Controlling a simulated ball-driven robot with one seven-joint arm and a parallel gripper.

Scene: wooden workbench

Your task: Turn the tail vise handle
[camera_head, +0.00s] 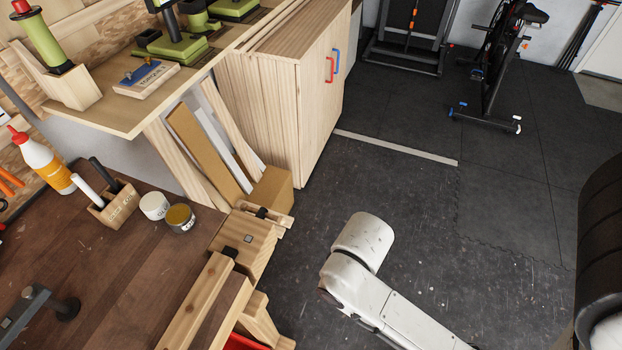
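The wooden workbench (130,260) fills the lower left. At its right end is a pale wooden vise block (258,240) with a small dark square fitting on its face. A short pale wooden bar (278,219) with a dark fitting sits just beyond this block; it may be the tail vise handle, but I cannot tell for certain. My white arm reaches in from the lower right, over the floor to the right of the bench end, apart from the vise. My gripper is not in view.
A glue bottle (42,160), a wooden pen holder (113,206) and two small jars (155,206) stand on the bench. Leaning boards (205,150) and a wooden cabinet (310,110) are beyond the vise. A dark metal clamp (35,305) is lower left. The dark floor at right is mostly clear.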

